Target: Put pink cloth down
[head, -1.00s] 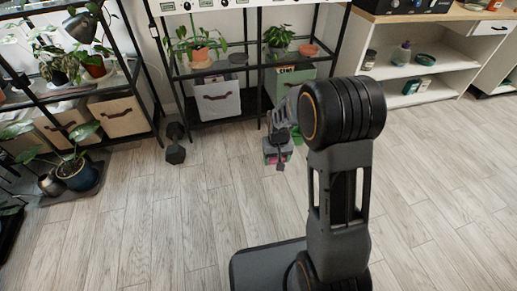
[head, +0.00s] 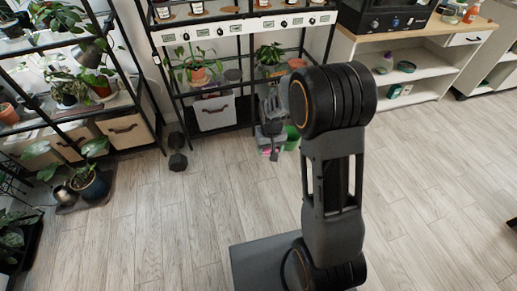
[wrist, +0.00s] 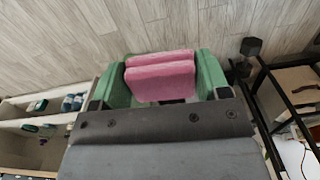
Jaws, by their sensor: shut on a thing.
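The pink cloth (wrist: 160,80) is a folded, two-layer pad in the wrist view. My gripper (wrist: 163,68) has a green jaw on each side of it, and the jaws are shut on the cloth. In the head view my gripper (head: 275,143) hangs in front of the black shelf, left of my arm's upper joint. Only a small bit of pink shows there. Floor shows around the cloth in the wrist view, but I cannot tell how high it is held.
The black shelf (head: 163,72) holds plants and a white bin (head: 215,113). A dark dumbbell (head: 177,152) stands on the floor left of my gripper. A wood-topped white cabinet (head: 420,72) is at the right. The middle of the wooden floor (head: 180,220) is clear.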

